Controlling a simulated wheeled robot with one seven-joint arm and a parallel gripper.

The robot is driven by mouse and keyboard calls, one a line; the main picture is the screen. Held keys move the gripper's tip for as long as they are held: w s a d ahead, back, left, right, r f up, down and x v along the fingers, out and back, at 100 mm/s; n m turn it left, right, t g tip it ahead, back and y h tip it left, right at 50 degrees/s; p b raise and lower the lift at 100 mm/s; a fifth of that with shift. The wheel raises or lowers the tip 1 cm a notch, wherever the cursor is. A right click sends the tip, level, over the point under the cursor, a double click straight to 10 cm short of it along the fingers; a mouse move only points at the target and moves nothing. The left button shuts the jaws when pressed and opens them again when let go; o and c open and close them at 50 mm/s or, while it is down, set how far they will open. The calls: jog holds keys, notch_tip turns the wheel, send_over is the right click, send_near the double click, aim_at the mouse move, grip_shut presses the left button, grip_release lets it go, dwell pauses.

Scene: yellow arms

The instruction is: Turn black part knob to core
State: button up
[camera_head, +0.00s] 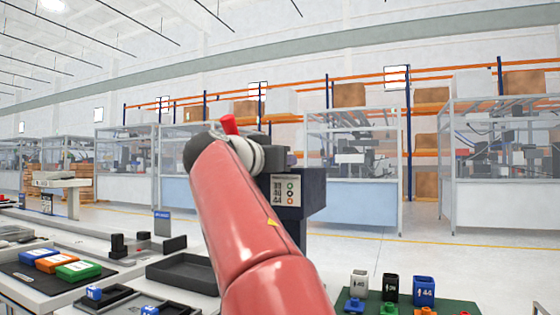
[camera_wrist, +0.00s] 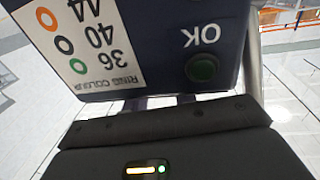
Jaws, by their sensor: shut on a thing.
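A dark station box (camera_head: 313,195) stands at the centre of the head view, with a white label (camera_head: 287,192) of numbers and coloured rings. I cannot make out a knob in either view.
Grey, black and blue holders (camera_head: 391,290) stand on a green mat at lower right. An empty dark tray (camera_head: 183,274) and blue, orange and green blocks (camera_head: 60,262) lie at left. Glass-walled cells (camera_head: 352,150) and orange shelving stand behind, across open floor.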

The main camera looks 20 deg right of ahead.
jog(key=shift+s+d+f+n+t+y+b, duration=0.1)
jog(key=shift+s+n+t+y+b, duration=0.05)
jog(key=shift+n+t+y+b, duration=0.3)
jog(key=shift+s+d+f+n+t+y+b, duration=0.1)
jog(key=shift+n+t+y+b, duration=0.2)
jog(key=shift+t+b, duration=0.25)
jog(key=shift+r+n+t+y, duration=0.15)
jog(key=shift+n+t+y, duration=0.6)
jog(key=shift+y, duration=0.2)
jog(key=o, duration=1)
jog(key=b+v, duration=0.3)
jog(key=v, duration=0.4)
jog(key=shift+s+a, duration=0.25)
jog(key=shift+s, duration=0.1)
